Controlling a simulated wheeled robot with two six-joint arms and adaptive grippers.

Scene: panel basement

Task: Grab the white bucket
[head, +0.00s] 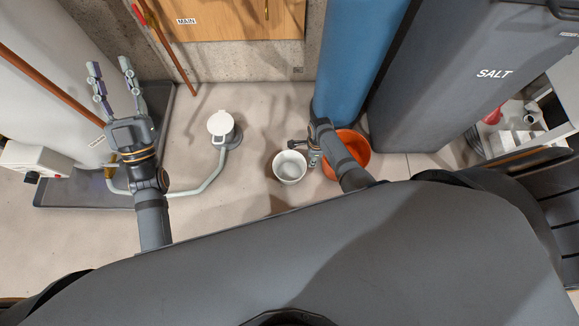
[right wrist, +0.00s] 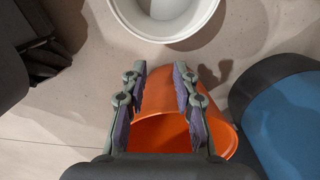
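The white bucket (head: 289,167) stands upright on the floor, its open top facing up. In the right wrist view the near part of the white bucket (right wrist: 166,32) shows at the top edge, just beyond the fingertips. My right gripper (right wrist: 160,70) is open and empty, its two fingers apart, with a gap to the bucket's rim. In the head view my right gripper (head: 302,150) is beside the bucket's upper right side. My left gripper (head: 110,67) is open and empty at the left, far from the bucket.
An orange bucket (head: 352,160) sits right of the white one; the orange bucket (right wrist: 165,135) lies beneath my right fingers. A blue cylinder (head: 350,60) and grey SALT bin (head: 440,85) stand behind. A white-lidded fitting (head: 220,124) with pipe is left. Floor between is clear.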

